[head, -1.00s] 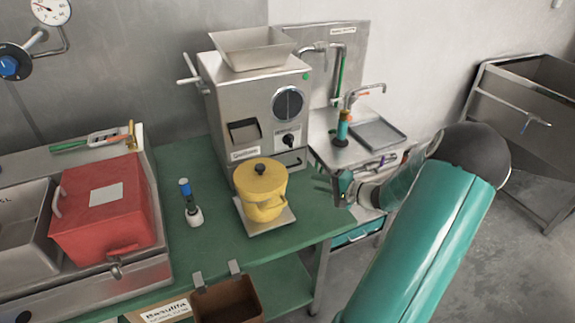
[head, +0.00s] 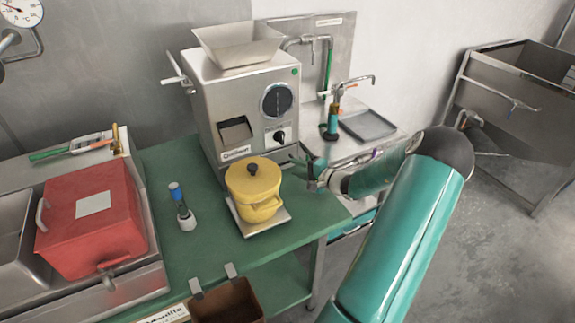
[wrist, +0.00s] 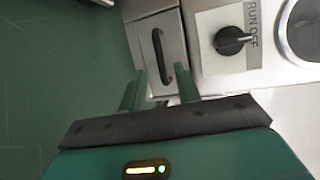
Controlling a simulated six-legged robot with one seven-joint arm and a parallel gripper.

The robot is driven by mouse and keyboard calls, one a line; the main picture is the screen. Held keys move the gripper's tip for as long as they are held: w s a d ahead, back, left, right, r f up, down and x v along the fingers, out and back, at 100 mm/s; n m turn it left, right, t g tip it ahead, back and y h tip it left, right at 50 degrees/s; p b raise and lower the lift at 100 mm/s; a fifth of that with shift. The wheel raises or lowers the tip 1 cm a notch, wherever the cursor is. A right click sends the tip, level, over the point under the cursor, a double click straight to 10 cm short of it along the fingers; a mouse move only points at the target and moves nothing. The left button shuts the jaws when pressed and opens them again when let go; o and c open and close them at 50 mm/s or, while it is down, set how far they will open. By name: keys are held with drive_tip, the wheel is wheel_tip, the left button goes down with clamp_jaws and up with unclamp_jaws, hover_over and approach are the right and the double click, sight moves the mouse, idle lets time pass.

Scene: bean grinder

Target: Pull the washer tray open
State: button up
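What looks like the washer tray, a small metal drawer front (wrist: 153,38) with a dark bar handle (wrist: 163,57), sits low in the grey machine and looks closed. In the head view, this low part of the machine is largely hidden behind my gripper (head: 305,165) and the yellow pot. In the wrist view my gripper (wrist: 160,85) is open, its two green fingers apart and pointing at the drawer. The handle appears ahead of the gap between them, and nothing is held.
The grey machine (head: 215,100) has a black RUN/OFF knob (wrist: 232,40). A yellow pot (head: 253,185) on a square plate stands close left of my gripper. A red box (head: 95,225) and a blue-topped tool (head: 180,200) are farther left. A sink counter (head: 350,140) is behind.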

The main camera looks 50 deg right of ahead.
sight(285, 164)
drive_tip(key=w, duration=0.4)
drive_tip(key=shift+w+a+f, duration=0.25)
drive_tip(key=shift+w+f, duration=0.05)
drive_tip(key=shift+f, duration=0.1)
clamp_jaws()
